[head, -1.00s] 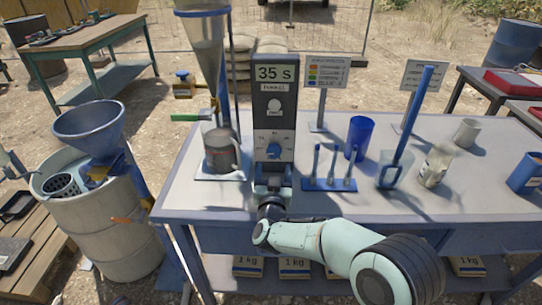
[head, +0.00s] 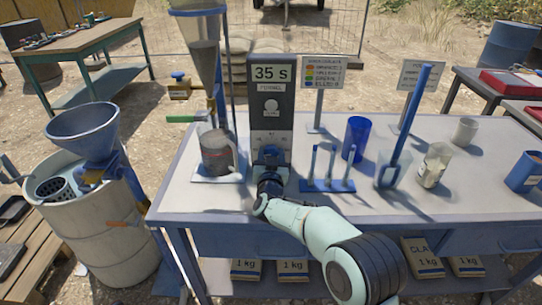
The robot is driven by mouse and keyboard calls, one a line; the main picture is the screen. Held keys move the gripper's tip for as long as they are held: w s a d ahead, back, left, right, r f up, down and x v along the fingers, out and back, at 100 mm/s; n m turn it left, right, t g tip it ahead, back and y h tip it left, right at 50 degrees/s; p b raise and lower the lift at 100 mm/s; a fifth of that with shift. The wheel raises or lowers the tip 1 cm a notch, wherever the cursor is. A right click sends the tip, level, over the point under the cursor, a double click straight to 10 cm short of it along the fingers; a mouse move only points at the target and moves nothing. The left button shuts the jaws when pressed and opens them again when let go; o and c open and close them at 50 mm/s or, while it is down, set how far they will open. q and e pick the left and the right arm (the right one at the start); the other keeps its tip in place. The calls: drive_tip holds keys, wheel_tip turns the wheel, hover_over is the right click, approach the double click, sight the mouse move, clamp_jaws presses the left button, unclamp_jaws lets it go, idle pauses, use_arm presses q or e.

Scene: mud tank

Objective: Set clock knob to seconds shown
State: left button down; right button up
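The clock (head: 271,107) is a tall dark box with a grey face, standing upright on the blue-grey table. Its display (head: 271,73) reads "35 S", with a "FUNNEL" label and a pale round button below. My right gripper (head: 270,158) is at the lower face of the clock, in front of where the blue knob sits. The gripper and wrist cover the knob and most of its dial, so the pointer cannot be read. Whether the fingers touch or grip the knob cannot be told. My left gripper is not in view.
A funnel (head: 203,50) on a stand holds above a grey-filled jug (head: 216,153), close left of the clock. A blue rack (head: 328,185) with upright rods stands close right. A blue cup (head: 356,139) and clear beakers stand farther right.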

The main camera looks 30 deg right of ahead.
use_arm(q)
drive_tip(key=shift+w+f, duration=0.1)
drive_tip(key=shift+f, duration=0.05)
use_arm(e)
drive_tip(key=shift+c, duration=0.3)
drive_tip(key=shift+f+m+b, duration=0.15)
drive_tip(key=shift+m+b, duration=0.35)
drive_tip(key=shift+m, duration=0.4)
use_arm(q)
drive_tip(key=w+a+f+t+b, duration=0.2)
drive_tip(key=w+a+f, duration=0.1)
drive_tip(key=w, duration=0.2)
use_arm(e)
drive_tip(key=m, duration=0.4)
drive_tip(key=shift+a, duration=0.15)
drive_tip(key=m+b, duration=0.5)
drive_tip(key=m, duration=0.2)
drive_tip(key=shift+w+a+m, duration=0.1)
drive_tip(key=shift+m, duration=0.3)
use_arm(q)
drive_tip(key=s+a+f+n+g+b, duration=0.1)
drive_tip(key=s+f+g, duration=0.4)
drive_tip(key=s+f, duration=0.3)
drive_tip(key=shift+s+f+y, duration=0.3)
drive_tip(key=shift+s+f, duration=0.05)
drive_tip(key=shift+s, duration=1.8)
use_arm(e)
drive_tip(key=shift+r+m, duration=0.2)
drive_tip(key=shift+m, duration=0.6)
drive_tip(key=o, duration=1)
